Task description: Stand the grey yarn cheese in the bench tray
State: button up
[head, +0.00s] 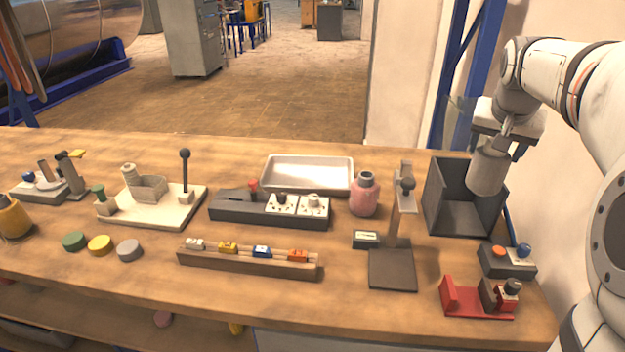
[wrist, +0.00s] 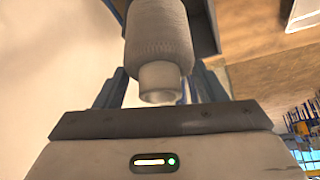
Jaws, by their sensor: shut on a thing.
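The grey yarn cheese (head: 487,172) is a grey cylinder held in my gripper (head: 505,133) at the right of the head view. It hangs roughly upright above or in front of the dark open box (head: 461,217); I cannot tell its exact depth. In the wrist view the yarn cheese (wrist: 160,40) shows its ribbed side and a paler narrow end between the blue-grey fingers (wrist: 160,88). My gripper is shut on that narrow end. The bench tray (head: 308,174) is a shallow silver tray at the back middle of the bench, and it looks empty.
A pink bottle (head: 364,196) stands just right of the tray. A dark socket strip (head: 268,207) lies in front of it. A lever stand (head: 393,262) rises between tray and dark box. A red fixture (head: 477,299) and button box (head: 507,261) sit at the right.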

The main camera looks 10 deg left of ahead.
aim_at(318, 178)
jog(key=k, duration=1.65)
jog(key=u, duration=1.65)
jog(key=i, duration=1.3)
jog(key=z, duration=1.85)
jog(key=i, duration=0.55)
jog(key=u, duration=0.1)
